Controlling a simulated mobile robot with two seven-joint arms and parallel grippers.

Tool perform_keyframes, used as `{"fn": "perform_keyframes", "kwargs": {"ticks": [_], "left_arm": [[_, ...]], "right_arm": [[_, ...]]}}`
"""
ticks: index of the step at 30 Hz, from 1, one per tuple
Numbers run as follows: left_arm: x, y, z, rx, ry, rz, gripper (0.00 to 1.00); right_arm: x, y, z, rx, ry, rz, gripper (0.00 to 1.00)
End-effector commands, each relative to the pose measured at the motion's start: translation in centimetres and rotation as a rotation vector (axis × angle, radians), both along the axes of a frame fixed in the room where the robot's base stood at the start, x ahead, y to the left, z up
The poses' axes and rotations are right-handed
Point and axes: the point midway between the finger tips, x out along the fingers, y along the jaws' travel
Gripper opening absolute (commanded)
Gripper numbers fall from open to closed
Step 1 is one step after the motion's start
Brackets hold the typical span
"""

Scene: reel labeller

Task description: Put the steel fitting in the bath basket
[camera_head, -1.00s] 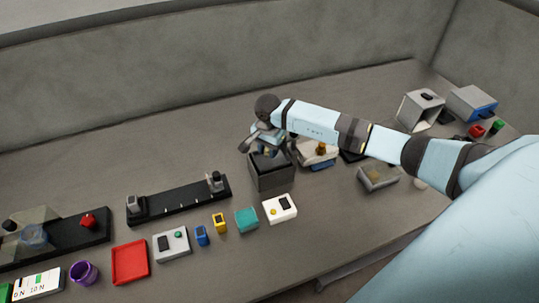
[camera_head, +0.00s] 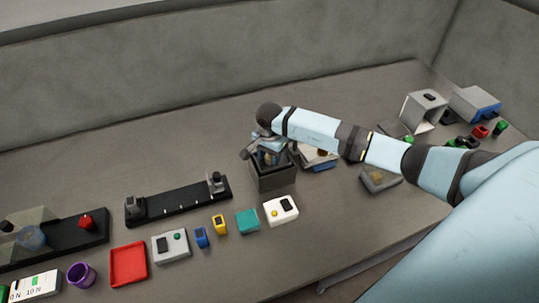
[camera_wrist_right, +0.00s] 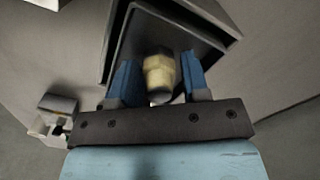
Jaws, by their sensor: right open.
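An open-topped dark square box (camera_head: 273,181) stands near the middle of the table in the head view. I take it for the bath basket or what holds it. My right gripper (camera_head: 270,158) points down into its mouth. In the right wrist view the box's wall (camera_wrist_right: 118,40) surrounds the blue fingers of the gripper (camera_wrist_right: 158,62). A pale brass-coloured fitting (camera_wrist_right: 159,75) with a hex section shows between the fingers, which are open around it. Whether it rests on the box floor is hard to tell. My left gripper is not in view.
A white device (camera_head: 281,209) and a teal block (camera_head: 247,221) stand just in front of the box. A black rail (camera_head: 180,201) lies to its left. A grey tray (camera_head: 380,180) and grey housing (camera_head: 424,109) are at right. Bare table lies behind the box.

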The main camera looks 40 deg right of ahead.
Motion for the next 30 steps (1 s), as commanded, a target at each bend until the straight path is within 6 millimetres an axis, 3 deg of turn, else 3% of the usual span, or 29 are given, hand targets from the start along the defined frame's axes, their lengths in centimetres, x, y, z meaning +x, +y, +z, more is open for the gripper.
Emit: {"fn": "perform_keyframes", "kwargs": {"ticks": [9, 15, 22, 23, 26, 30], "left_arm": [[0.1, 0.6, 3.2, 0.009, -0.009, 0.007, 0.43], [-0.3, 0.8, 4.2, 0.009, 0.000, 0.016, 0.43], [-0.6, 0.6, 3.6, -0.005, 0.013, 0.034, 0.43], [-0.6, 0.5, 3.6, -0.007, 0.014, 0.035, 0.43], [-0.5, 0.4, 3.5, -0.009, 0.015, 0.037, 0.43], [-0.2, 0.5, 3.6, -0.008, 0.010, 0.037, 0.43]], "right_arm": [[0.1, -0.1, 6.8, -0.002, -0.003, 0.001, 0.42], [0.0, -0.1, 10.4, -0.002, -0.002, 0.001, 0.42], [-0.3, 0.8, 11.6, 0.028, 0.002, -0.006, 0.42], [-0.6, 1.5, 11.3, 0.056, 0.008, -0.012, 0.42], [-2.3, 6.1, 9.5, 0.239, 0.032, -0.071, 0.42], [-7.4, 17.4, 7.8, 0.747, 0.179, -0.341, 0.42]]}}
